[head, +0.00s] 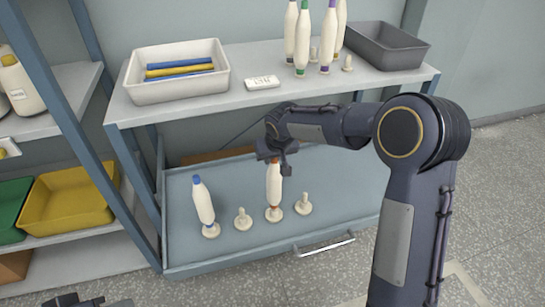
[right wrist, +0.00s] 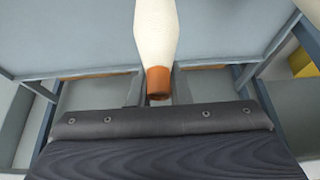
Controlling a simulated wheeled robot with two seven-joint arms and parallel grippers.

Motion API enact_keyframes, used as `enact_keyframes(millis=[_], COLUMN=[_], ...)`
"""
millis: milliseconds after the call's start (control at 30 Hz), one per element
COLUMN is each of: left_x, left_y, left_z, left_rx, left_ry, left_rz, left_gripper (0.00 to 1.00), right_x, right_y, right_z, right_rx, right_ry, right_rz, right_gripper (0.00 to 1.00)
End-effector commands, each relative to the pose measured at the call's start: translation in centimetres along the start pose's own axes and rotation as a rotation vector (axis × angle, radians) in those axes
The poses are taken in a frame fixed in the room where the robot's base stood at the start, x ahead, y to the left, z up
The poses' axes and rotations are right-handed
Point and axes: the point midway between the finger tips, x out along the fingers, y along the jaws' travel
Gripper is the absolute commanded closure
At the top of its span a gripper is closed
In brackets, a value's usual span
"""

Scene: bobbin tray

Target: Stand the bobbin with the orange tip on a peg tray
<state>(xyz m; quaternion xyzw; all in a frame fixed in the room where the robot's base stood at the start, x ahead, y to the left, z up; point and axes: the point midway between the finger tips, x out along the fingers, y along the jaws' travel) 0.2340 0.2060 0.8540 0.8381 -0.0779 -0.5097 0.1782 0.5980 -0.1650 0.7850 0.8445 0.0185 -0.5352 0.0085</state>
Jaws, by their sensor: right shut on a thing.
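The orange-tipped bobbin (head: 274,184) is cream and upright, its upper end in my right gripper (head: 284,162). An orange band shows at its lower end, directly over a peg of the drawer-like peg tray (head: 240,262); I cannot tell whether it rests fully on the peg. In the right wrist view an orange end of the bobbin (right wrist: 158,80) shows at the jaws. A blue-tipped bobbin (head: 203,203) stands on the leftmost peg. Two bare pegs show, one between the bobbins (head: 243,221) and one on the right (head: 304,206). My left gripper (head: 78,300) shows only partly at the bottom edge.
On the table above are a white bin (head: 178,88) with blue and yellow rods, a small white box (head: 262,83), several bobbins (head: 303,40) and a grey bin (head: 386,48). A shelf with yellow (head: 68,205) and green bins stands left. The tray's right part looks clear.

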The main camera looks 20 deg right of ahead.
Motion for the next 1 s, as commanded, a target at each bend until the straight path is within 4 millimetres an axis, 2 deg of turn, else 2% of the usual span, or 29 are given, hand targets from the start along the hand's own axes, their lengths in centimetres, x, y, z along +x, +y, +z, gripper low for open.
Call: enact_keyframes(millis=[533,567,733,1000], left_x=[1.2,1.2,1.1,1.1], left_y=[-0.6,-0.6,-0.5,-0.5], left_z=[0.6,0.6,0.6,0.6], left_rx=[0.000,0.000,0.000,0.000], left_ry=[0.000,0.000,0.000,0.000], left_rz=[0.000,0.000,0.000,0.000], left_gripper=[0.64,0.64,0.64,0.64], right_x=[1.6,1.6,1.5,1.4], right_y=[0.0,0.0,0.0,0.0], right_z=[0.7,0.7,0.7,0.7], right_rx=[0.000,0.000,0.000,0.000], right_ry=[0.001,0.001,0.001,0.000], right_rz=[-0.001,-0.001,0.000,0.000], right_gripper=[1.00,0.82,0.59,0.57])
